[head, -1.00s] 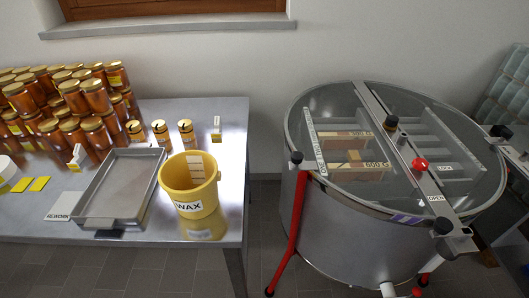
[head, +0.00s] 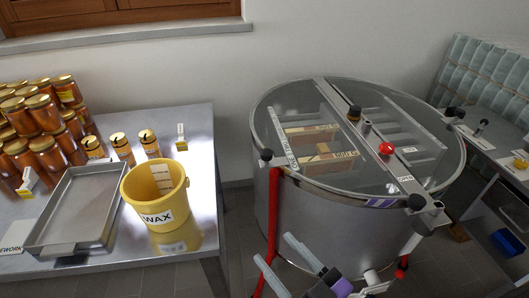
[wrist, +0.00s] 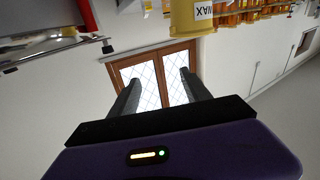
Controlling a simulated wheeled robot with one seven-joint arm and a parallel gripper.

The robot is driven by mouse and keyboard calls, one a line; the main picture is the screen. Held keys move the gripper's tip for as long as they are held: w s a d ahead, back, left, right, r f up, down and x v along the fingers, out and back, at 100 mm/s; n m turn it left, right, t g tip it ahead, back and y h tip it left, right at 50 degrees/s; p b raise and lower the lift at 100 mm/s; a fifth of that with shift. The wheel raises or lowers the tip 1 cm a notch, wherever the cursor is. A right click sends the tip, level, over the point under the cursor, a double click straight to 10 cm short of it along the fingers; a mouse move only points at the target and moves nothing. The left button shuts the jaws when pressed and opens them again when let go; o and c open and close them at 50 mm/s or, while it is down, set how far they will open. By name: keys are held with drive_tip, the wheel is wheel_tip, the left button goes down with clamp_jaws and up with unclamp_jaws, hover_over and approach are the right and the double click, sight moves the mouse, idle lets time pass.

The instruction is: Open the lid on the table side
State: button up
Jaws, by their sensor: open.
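The round steel tank (head: 300,215) has two clear lid halves either side of a metal cross bar (head: 368,130). The table-side lid (head: 283,115) is the left half and lies flat and closed. A black knob (head: 266,154) is at its left rim, above a red leg. Wooden frames (head: 318,160) show through it. My gripper (head: 275,250) is open and empty, low in front of the tank, below the lid's height. In the wrist view my gripper (wrist: 160,75) has nothing between its fingers, with the window behind; part of the tank (wrist: 40,47) is at the top left.
The steel table (head: 205,200) at left holds a yellow wax bucket (head: 157,200), a tray (head: 50,247) and several honey jars (head: 35,150). A narrow floor gap separates table and tank. A red knob (head: 386,148) stands on the bar. Another bench (head: 500,170) is at right.

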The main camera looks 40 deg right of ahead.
drive_tip(key=w+d+h+b, duration=0.2)
drive_tip(key=w+d, duration=0.3)
drive_tip(key=w, duration=0.5)
drive_tip(key=m+g+h+b, duration=0.2)
drive_tip(key=m+g+h, duration=0.1)
drive_tip(key=m+h, duration=0.3)
approach(265, 149)
drive_tip(key=x, duration=0.4)
drive_tip(key=shift+d+f, duration=0.1)
drive_tip(key=shift+f, duration=0.05)
drive_tip(key=p+x, duration=0.1)
drive_tip(key=x, duration=0.6)
drive_tip(key=shift+w+d+f+p, duration=0.15)
drive_tip(key=shift+w+p, duration=0.1)
drive_tip(key=shift+p, duration=0.15)
clamp_jaws()
